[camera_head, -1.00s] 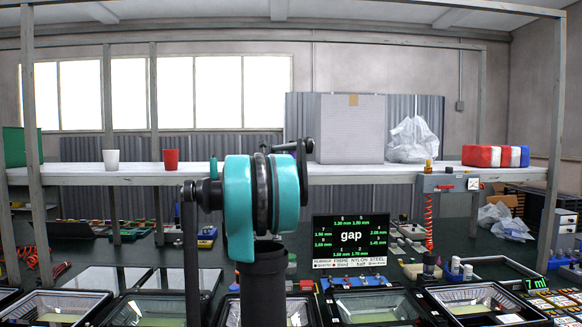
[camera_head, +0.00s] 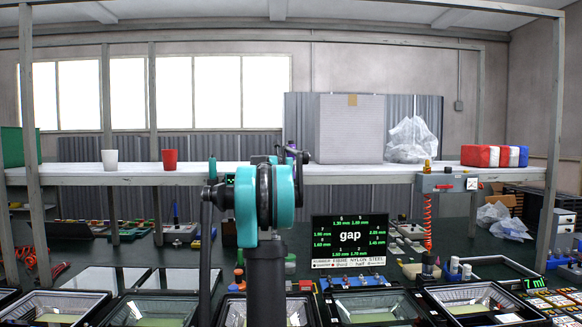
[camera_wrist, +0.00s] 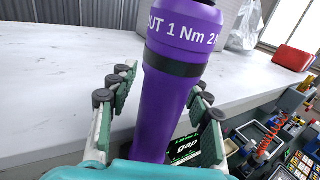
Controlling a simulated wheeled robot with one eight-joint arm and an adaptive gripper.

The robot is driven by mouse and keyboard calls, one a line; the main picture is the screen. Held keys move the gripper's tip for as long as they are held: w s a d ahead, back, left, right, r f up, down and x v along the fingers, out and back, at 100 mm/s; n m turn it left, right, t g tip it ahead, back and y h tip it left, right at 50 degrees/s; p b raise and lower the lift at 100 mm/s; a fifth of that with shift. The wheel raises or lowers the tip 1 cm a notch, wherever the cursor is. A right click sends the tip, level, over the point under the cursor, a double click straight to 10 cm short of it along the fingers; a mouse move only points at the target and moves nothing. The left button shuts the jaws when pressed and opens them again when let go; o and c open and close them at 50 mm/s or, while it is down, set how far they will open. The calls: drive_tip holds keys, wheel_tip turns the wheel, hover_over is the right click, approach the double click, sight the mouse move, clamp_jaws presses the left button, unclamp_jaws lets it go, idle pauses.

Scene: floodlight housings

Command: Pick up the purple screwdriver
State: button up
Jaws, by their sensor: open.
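The purple screwdriver (camera_wrist: 180,80) fills the middle of the wrist view, with white lettering and a black band around its body. It stands roughly upright in that view, and its ends are cut off or hidden. My gripper (camera_wrist: 158,92) is open, with one finger on each side of the screwdriver. A gap shows on the left side; on the right I cannot tell whether the finger touches. In the head view a small purple part of it (camera_head: 291,147) shows above the shelf edge, mostly hidden behind my arm.
A pale shelf (camera_head: 400,172) runs across the back. It carries a white cup (camera_head: 110,160), a red cup (camera_head: 170,159), a large grey box (camera_head: 350,130), a clear bag (camera_head: 411,140) and a red-white-blue bundle (camera_head: 495,156). A display reading "gap" (camera_head: 350,240) stands below, among trays and tools.

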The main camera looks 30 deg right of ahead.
clamp_jaws()
drive_tip(key=shift+r, duration=0.1)
idle(0.6)
